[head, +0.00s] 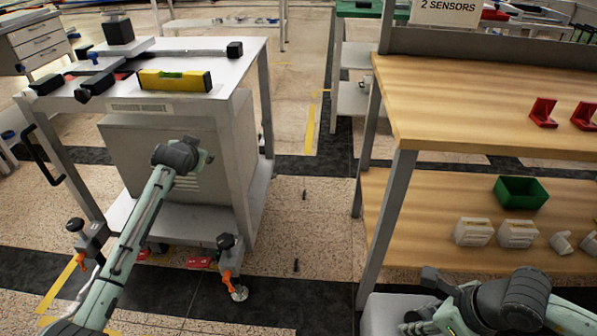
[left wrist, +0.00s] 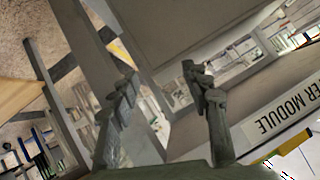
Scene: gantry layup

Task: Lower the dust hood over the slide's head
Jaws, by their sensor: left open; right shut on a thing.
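A dark linear slide (head: 165,52) lies across the top of the cart at the left in the head view. A dark upright block (head: 118,29), perhaps its head, stands at its left part. My right gripper (head: 424,301) is at the bottom right, shut on a pale box-like thing (head: 388,316) that may be the dust hood; the frame's bottom edge cuts it off. My left arm reaches up in front of the cart. Its gripper's fingers cannot be made out in the head view; in the left wrist view the left gripper (left wrist: 162,84) is open and empty.
A yellow level (head: 175,80) lies on the cart top (head: 218,70), near its front edge. A wooden bench (head: 450,105) at the right has red holders on top, and a green bin (head: 521,191) and white parts on its lower shelf. Floor (head: 310,230) between them is mostly clear.

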